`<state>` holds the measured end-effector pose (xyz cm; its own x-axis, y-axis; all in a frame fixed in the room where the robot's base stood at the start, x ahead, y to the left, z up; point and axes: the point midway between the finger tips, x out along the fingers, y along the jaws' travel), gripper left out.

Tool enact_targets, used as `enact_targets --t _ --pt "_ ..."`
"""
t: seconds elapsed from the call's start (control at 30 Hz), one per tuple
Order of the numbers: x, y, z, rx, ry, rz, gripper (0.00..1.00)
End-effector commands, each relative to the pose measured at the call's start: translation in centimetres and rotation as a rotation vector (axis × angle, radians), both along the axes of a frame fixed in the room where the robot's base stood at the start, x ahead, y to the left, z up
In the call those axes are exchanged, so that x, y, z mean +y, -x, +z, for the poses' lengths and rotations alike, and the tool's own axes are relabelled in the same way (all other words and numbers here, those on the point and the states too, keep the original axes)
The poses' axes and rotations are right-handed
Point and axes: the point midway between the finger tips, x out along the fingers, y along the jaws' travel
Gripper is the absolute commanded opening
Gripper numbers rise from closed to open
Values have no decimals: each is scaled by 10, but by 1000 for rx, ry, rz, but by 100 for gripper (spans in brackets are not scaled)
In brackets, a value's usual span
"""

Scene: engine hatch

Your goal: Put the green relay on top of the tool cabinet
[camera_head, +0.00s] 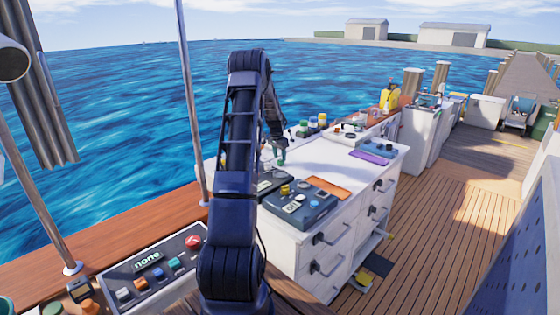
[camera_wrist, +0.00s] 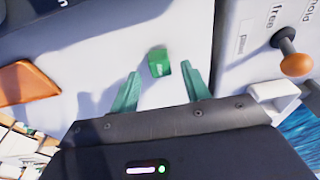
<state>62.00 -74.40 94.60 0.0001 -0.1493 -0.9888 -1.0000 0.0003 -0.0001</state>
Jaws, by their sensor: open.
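The green relay (camera_wrist: 159,62) is a small green block with pale lettering on its side. It sits on a pale, flat surface in the wrist view. My gripper (camera_wrist: 160,72) is open, with one teal finger on either side of the relay's near end, and the relay lies just past the fingertips. In the head view my gripper (camera_head: 279,155) is low over the far left part of the white drawer cabinet (camera_head: 330,235). I cannot make out the relay there. I cannot tell for certain which cabinet is the tool cabinet.
On the white top are a grey device (camera_head: 300,207), an orange mat (camera_head: 328,188) and a purple mat (camera_head: 369,157). In the wrist view a panel with an orange-knobbed lever (camera_wrist: 296,64) stands right of the relay. A control panel (camera_head: 155,268) is at left. Deck (camera_head: 440,225) is mostly clear.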

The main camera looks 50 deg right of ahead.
Motion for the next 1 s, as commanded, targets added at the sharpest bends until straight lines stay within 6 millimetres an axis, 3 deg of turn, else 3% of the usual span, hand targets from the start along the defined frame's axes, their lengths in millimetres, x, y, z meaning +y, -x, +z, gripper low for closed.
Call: enact_targets --t 0.1,0.4,0.77,0.87,1.0 --pt "3 -1 26 -2 3 0 47" --pt "11 0 75 -1 1 0 47" --pt "15 -1 91 -1 0 2 47" --pt "25 -5 100 -5 2 21 47" --pt "65 -19 130 -20 6 96 47"
